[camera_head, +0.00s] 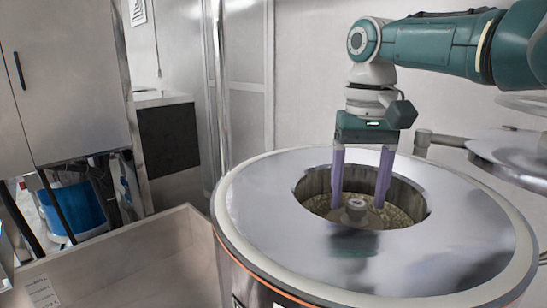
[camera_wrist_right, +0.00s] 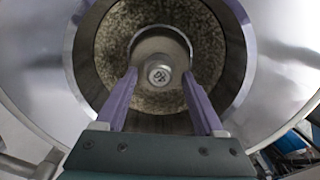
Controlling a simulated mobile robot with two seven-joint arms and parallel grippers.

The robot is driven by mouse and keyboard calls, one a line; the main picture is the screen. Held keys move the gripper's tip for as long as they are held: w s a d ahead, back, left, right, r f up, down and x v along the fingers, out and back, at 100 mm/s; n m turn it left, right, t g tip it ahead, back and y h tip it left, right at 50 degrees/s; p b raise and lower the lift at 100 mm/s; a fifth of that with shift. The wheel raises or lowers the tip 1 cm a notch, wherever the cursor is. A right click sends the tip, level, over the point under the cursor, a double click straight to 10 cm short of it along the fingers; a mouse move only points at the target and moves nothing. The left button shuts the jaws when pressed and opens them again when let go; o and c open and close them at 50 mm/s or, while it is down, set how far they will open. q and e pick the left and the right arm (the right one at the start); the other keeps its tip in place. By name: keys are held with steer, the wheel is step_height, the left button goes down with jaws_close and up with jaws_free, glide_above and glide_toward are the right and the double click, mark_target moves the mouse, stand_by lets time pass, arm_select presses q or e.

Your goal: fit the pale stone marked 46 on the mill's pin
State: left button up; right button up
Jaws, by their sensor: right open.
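The mill (camera_head: 440,240) is a large drum with a shiny metal top and a round well in its middle. My right gripper (camera_head: 359,204) points down into the well with its two purple fingers apart. Between and below the fingers is a grey round knob (camera_head: 356,213); it also shows in the right wrist view (camera_wrist_right: 159,73), with a mark too small to read. Around it lies a smooth pale disc (camera_wrist_right: 158,47), and around that a speckled bed (camera_wrist_right: 112,62). I cannot tell whether the knob is the pin or part of the stone. The fingers appear clear of it. My left gripper is out of view.
A pale open-topped box (camera_head: 120,255) stands left of the mill. A blue bucket (camera_head: 72,210) sits under the cabinet (camera_head: 65,90) at far left. A round metal pan-like part (camera_head: 512,150) is at the right behind the mill. The mill's top is bare around the well.

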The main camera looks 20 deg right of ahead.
mark_target(357, 203)
step_height(357, 203, up, 11)
steer(key=b, duration=0.2)
steer(key=shift+r, duration=0.2)
